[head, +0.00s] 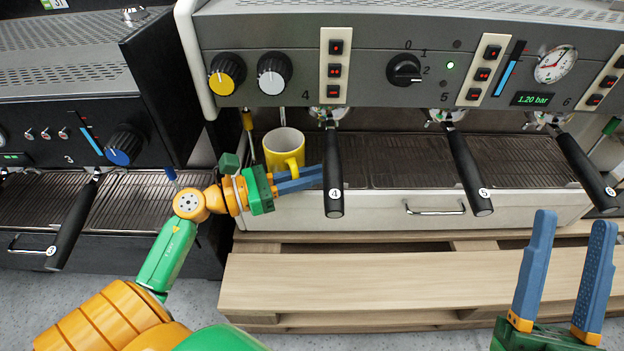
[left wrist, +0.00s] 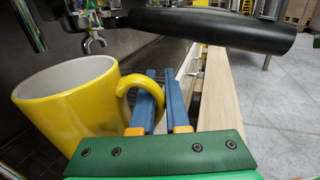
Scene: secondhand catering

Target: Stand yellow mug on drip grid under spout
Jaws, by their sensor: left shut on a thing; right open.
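The yellow mug (head: 275,141) is upright at the left end of the drip grid (head: 405,160) of the grey machine, left of the handle marked 4 (head: 334,175). Whether its base touches the grid is hidden. My left gripper (head: 308,178) is shut on the mug's handle, with its blue fingers pointing right. In the left wrist view the mug (left wrist: 70,100) has its handle at the left gripper's fingers (left wrist: 163,95). A metal spout (left wrist: 93,40) hangs behind the mug's rim there. My right gripper (head: 566,270) is open and empty at the lower right.
Portafilter handles 5 (head: 467,172) and 6 (head: 586,168) stick out over the grid's front. A black machine (head: 60,110) stands close on the left. A wooden pallet (head: 400,283) lies in front, below the drawer handle (head: 435,209). The grid between handles 4 and 5 is clear.

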